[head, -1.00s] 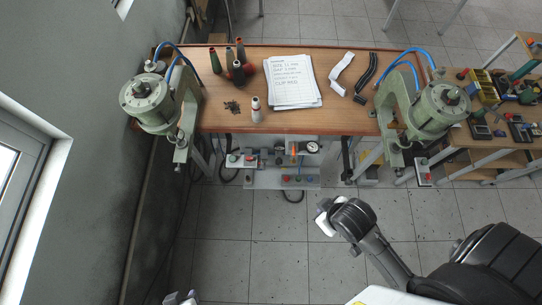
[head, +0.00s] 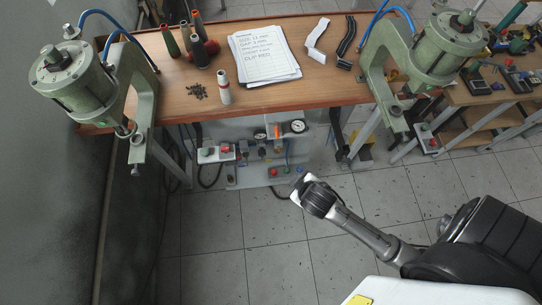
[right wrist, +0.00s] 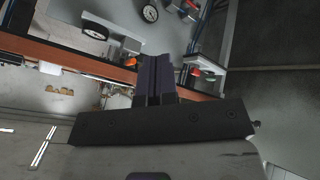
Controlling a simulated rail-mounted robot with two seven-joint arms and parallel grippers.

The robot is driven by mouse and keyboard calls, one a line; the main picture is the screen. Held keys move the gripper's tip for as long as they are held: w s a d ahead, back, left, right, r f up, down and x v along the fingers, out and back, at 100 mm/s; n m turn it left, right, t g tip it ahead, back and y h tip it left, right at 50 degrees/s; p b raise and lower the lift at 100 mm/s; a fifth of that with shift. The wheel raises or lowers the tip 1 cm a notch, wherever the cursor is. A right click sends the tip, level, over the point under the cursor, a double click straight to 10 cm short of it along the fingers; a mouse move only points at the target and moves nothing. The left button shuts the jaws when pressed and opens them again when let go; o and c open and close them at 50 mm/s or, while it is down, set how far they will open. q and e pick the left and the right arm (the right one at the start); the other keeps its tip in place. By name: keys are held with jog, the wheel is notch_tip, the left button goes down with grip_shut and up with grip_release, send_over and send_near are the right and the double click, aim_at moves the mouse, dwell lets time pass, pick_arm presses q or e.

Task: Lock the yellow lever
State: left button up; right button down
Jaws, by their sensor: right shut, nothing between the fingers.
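A small upright orange-yellow lever (head: 277,132) is on the pneumatic panel (head: 249,172) under the bench, left of a round gauge (head: 298,126). It looks more orange than yellow, and its locked state is too small to tell. A small orange part, likely the same lever, shows in the right wrist view (right wrist: 130,61), beside the fingers. My right gripper (head: 298,180) is in front of the panel, below and right of the lever and apart from it. Its fingers (right wrist: 154,72) are shut and empty. My left gripper is not in view.
Two green presses (head: 85,82) (head: 443,45) flank the wooden bench (head: 270,95), which holds papers (head: 264,55), spools and a white bottle (head: 223,87). The tiled floor in front is clear.

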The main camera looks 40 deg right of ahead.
jog(key=w+d+f+n+t+b, duration=0.1)
jog(key=w+f+b, duration=0.3)
jog(key=f+b, duration=0.6)
jog(key=w+d+f+n+t+b, duration=0.2)
jog(key=w+f+b, duration=0.3)
jog(key=f+b, duration=0.5)
jog(key=w+d+f+n+t+b, duration=0.2)
jog(key=f+b, duration=0.8)
jog(key=f, duration=0.9)
jog(key=shift+w+d+h, duration=0.3)
jog(key=shift+w+d, duration=0.6)
jog(key=shift+w, duration=0.35)
jog(key=shift+w+b, duration=0.1)
jog(key=shift+b, duration=0.2)
jog(key=b+x, duration=0.7)
jog(key=x, duration=0.6)
jog(key=shift+w+b, duration=0.3)
jog(key=shift+w, duration=0.1)
jog(key=shift+d+f, duration=0.1)
jog(key=shift+d, duration=0.05)
jog(key=shift+f, duration=0.1)
